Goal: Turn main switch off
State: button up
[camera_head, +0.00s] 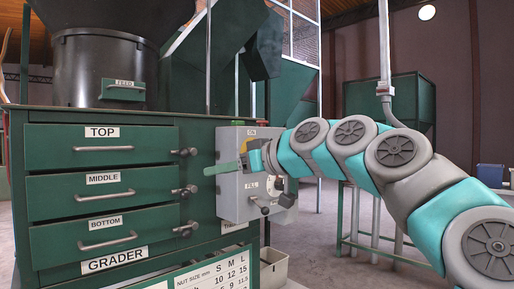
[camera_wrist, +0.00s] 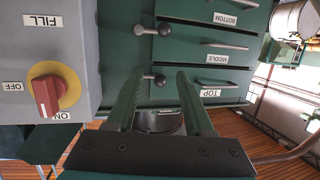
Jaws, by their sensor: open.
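The main switch (camera_wrist: 47,92) is a red knob on a yellow round plate, on a grey control box (camera_wrist: 75,30) at the left of the wrist view, between the labels OFF and ON. In the head view the grey box (camera_head: 232,205) is on the right side of the green grader, and my arm mostly hides the switch. My gripper (camera_wrist: 160,80) is open and empty, its two green fingers apart and clear of the knob, which lies to their left. In the head view my gripper (camera_head: 224,168) is in front of the box.
The green grader cabinet (camera_head: 100,160) has drawers labelled TOP, MIDDLE and BOTTOM, with ball-ended latches (camera_head: 185,190) beside them. A dark hopper (camera_head: 105,60) stands on top. A lever (camera_head: 260,206) sticks out low on the box. A green bin on a stand (camera_head: 400,100) is behind.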

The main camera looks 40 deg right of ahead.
jog(key=s+d+r+m+t+h, duration=0.1)
jog(key=d+r+t+h, duration=0.1)
jog(key=d, duration=0.6)
jog(key=s+d+r+m+t+h, duration=0.1)
jog(key=s+d+r, duration=0.15)
jog(key=d, duration=0.45)
jog(key=w, duration=0.8)
jog(key=shift+w+a+r+p, duration=0.15)
jog(key=shift+a+r+p, duration=0.05)
jog(key=shift+p, duration=0.25)
grip_shut()
